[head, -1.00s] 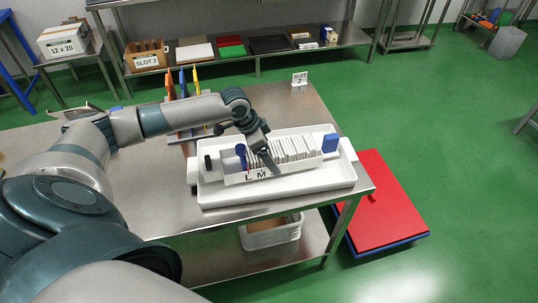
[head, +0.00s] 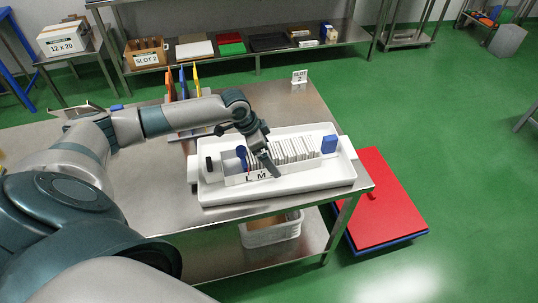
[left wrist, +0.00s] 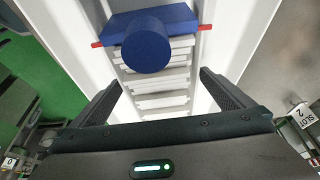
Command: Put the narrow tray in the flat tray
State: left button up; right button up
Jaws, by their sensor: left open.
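The narrow tray (head: 233,180) is a long white holder marked L and M on its front, with a row of thin white packets (head: 293,150) in it. A blue pusher with a round knob (head: 241,155) is at its left end and a blue block (head: 329,145) at its right end. It sits inside the larger white flat tray (head: 300,185) on the steel table. My left gripper (head: 268,165) is over the narrow tray's left half. In the left wrist view the gripper (left wrist: 165,95) is open, its fingers at either side of the packet row. My right gripper is out of view.
The steel table (head: 210,219) has a slot sign (head: 299,77) at its far right corner. Coloured upright panels (head: 184,84) stand behind the flat tray. A red-topped platform (head: 385,205) is on the floor to the right. A back shelf holds boxes and trays.

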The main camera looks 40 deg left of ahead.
pick_arm(q)
jog(key=b+v, duration=0.2)
jog(key=v, duration=0.9)
jog(key=shift+r, duration=0.3)
jog(key=shift+s+f, duration=0.1)
jog(key=shift+s, duration=0.05)
